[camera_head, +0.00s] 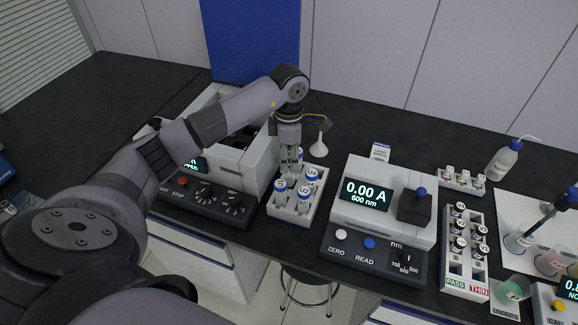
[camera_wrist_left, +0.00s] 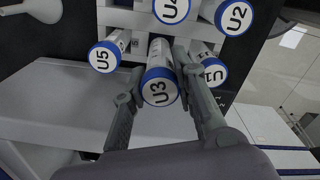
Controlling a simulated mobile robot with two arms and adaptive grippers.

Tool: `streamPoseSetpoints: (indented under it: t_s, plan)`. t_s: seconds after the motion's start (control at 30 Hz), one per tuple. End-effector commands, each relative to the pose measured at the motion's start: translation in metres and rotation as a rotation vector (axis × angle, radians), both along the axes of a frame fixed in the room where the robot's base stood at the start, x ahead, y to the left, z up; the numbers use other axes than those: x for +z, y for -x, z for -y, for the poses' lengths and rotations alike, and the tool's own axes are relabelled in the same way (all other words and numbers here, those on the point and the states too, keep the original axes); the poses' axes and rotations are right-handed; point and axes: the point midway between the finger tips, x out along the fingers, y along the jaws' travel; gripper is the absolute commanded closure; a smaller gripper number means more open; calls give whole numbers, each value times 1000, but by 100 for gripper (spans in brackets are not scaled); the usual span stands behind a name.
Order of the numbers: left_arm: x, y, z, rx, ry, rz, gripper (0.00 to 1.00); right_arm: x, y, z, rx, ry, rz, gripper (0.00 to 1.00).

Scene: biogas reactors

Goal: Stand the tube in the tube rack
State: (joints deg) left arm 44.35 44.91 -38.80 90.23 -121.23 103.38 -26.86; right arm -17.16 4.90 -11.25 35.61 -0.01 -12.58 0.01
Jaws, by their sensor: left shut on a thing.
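The white tube rack (camera_head: 275,212) stands on the black bench between two instruments and holds several blue-capped tubes, among them U2 (camera_head: 304,191) and U4 (camera_head: 311,174). My left gripper (camera_head: 290,166) points down over the back left part of the rack. In the left wrist view my left gripper (camera_wrist_left: 160,95) is shut on tube U3 (camera_wrist_left: 160,87), with one finger on each side. U3 looks upright and close to its neighbours U5 (camera_wrist_left: 104,56) and U1 (camera_wrist_left: 209,73). Its lower end is hidden, so I cannot tell how deep it sits. My right gripper is out of view.
A centrifuge-like box (camera_head: 262,160) stands close left of the rack. A photometer (camera_head: 384,213) reading 0.00 A stands close right. A white funnel (camera_head: 319,146) is behind the rack. A PASS/THIN rack (camera_head: 452,268) with several vials and a wash bottle (camera_head: 503,160) are further right.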

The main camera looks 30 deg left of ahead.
Motion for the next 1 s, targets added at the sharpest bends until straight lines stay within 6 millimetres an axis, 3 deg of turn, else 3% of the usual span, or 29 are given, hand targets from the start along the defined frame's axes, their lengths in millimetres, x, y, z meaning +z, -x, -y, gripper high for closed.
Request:
streamPoseSetpoints:
  t_s: [0.3,0.7,0.73,0.83,1.0]
  plan:
    - [-40,1,1,-1,0,-2,100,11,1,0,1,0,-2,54]
    - [-47,0,0,-1,-1,1,100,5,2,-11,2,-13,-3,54]
    - [-45,0,0,-1,0,1,72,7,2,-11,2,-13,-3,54]
    - [-45,0,0,-1,0,0,66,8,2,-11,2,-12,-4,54]
    - [-45,0,0,-1,0,0,66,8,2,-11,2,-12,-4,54]
